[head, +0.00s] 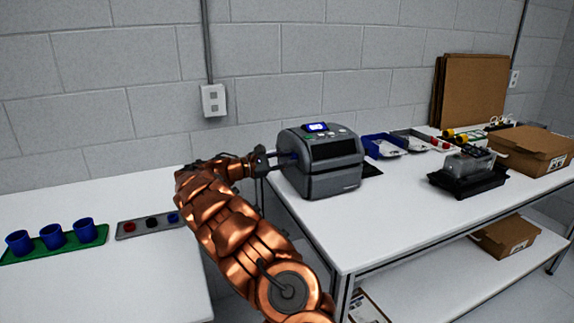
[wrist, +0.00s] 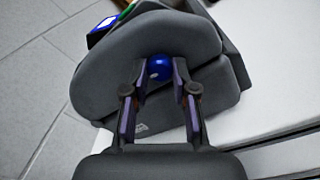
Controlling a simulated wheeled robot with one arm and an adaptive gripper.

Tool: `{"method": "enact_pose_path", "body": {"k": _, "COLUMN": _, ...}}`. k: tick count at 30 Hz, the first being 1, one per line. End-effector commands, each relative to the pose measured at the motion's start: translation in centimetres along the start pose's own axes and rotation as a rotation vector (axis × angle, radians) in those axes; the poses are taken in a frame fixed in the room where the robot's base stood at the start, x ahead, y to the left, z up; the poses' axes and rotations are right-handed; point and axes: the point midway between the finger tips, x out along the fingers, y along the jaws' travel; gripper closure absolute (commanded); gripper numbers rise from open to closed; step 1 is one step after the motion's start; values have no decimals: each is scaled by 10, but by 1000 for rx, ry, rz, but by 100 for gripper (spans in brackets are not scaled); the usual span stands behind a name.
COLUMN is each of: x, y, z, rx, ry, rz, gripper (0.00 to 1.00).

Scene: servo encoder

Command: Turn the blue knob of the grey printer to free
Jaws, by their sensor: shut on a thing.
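The grey printer (head: 318,160) stands on the white table at the centre of the head view, with a lit blue screen (head: 317,127) on top. In the wrist view its grey side (wrist: 120,60) fills the middle. The blue knob (wrist: 159,67) sits on that side, between my two fingertips. My gripper (wrist: 159,75) is shut on the knob, one finger at each side of it. In the head view my gripper (head: 279,158) reaches the printer's left side, and the knob is mostly hidden there. I cannot read the knob's setting.
Blue cups (head: 53,237) on a green tray and a grey panel with coloured buttons (head: 150,226) lie on the left table. Right of the printer are blue bins (head: 383,145), a black device (head: 468,172) and a cardboard box (head: 530,150). The table front is clear.

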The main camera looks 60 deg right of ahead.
Motion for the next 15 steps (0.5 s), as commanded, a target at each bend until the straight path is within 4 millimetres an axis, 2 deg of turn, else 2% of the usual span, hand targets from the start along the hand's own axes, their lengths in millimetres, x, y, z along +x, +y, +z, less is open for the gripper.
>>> {"method": "enact_pose_path", "body": {"k": 1, "x": 0, "y": -4, "z": -6, "rx": 35, "ry": -2, "rz": -1, "gripper": 100}}
{"method": "enact_pose_path", "body": {"k": 15, "x": 0, "y": -5, "z": -6, "rx": 474, "ry": -21, "rz": 8, "gripper": 100}}
